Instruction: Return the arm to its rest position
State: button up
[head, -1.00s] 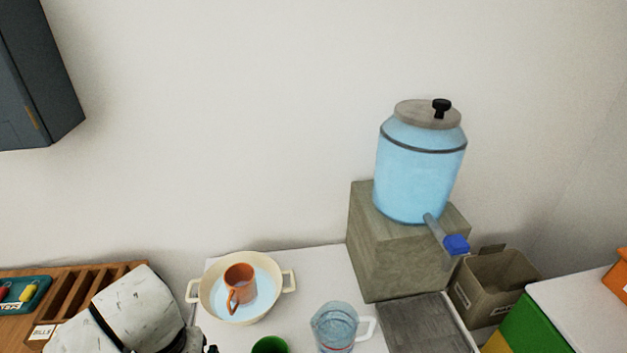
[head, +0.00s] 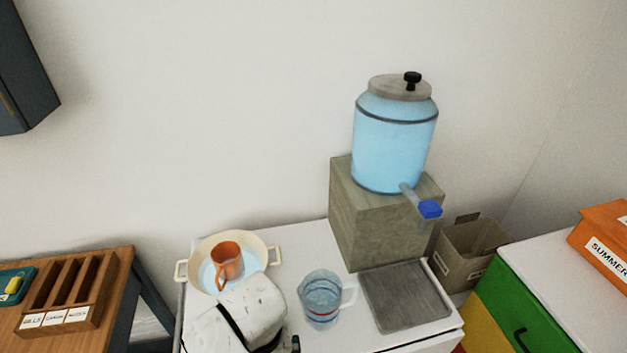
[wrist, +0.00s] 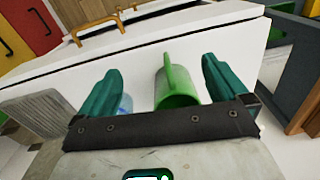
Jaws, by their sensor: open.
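My gripper (wrist: 161,68) shows in the wrist view with its two teal fingers spread wide and nothing held between them. A green mug (wrist: 176,88) appears beyond the palm, nearer the right finger; whether a finger touches it I cannot tell. In the head view my white marbled arm reaches up from the bottom, left of the middle, over the white table's front. It covers the near edge of a cream basin (head: 262,240). The green mug is hidden in the head view.
An orange mug (head: 229,258) stands in the basin. A clear pitcher (head: 321,294) stands right of my arm. A blue dispenser (head: 394,150) sits on a stone block (head: 372,220) behind a grey tray (head: 405,296). A wooden sorter (head: 70,290) is left, a colourful cabinet (head: 520,305) right.

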jog(key=s+d+f+m, duration=0.1)
jog(key=s+d+f, duration=0.2)
jog(key=d, duration=0.8)
jog(key=s+d+f, duration=0.2)
jog(key=d+f, duration=0.1)
jog(key=d, duration=0.7)
jog(key=s+d+r+m+t, duration=0.1)
jog(key=s+d, duration=1.3)
jog(key=shift+d+r+m+h, duration=0.2)
jog(key=shift+d+m+h, duration=0.1)
jog(key=shift+d, duration=0.1)
jog(key=shift+s, duration=0.1)
